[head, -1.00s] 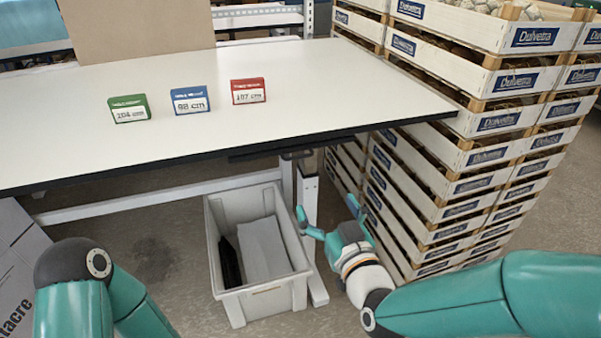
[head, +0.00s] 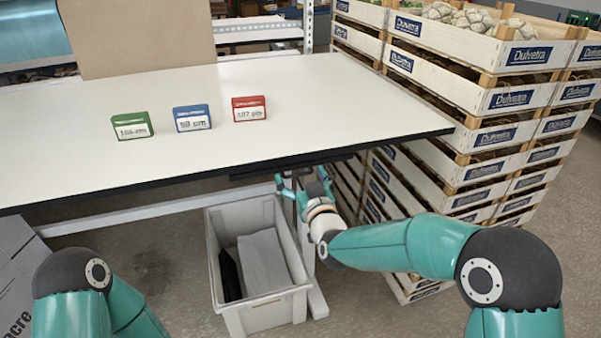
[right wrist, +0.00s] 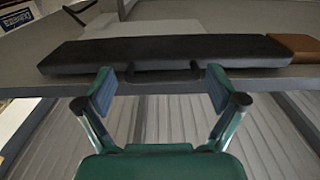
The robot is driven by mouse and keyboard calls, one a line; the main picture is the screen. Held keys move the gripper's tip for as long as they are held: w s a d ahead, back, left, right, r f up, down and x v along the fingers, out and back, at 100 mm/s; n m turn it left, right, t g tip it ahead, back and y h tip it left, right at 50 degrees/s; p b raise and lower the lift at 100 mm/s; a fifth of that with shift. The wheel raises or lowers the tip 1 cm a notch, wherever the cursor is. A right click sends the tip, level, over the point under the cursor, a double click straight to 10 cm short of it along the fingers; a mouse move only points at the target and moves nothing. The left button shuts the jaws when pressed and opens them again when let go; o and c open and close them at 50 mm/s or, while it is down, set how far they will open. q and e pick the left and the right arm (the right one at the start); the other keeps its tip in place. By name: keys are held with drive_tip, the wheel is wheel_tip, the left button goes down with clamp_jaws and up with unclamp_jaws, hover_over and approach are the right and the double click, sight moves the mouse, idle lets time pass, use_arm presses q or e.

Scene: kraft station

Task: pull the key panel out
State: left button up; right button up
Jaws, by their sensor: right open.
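The key panel (right wrist: 165,52) is a long, dark, flat piece under the table edge in the right wrist view. A small dark handle (right wrist: 160,75) sticks out from its near side. In the head view the panel (head: 258,171) shows only as a dark strip beneath the front edge of the table. My right gripper (right wrist: 160,84) is open, with its two fingers on either side of the handle and apart from it. In the head view this gripper (head: 302,182) is just below the table edge. My left gripper is out of view; only its arm shows.
The white table (head: 330,100) carries a green block (head: 131,125), a blue block (head: 191,118) and a red block (head: 249,109). A grey bin (head: 265,307) stands on the floor below. Tall stacks of wooden crates (head: 513,99) stand close on the right.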

drive_tip(key=shift+w+a, duration=0.1)
drive_tip(key=shift+w, duration=0.3)
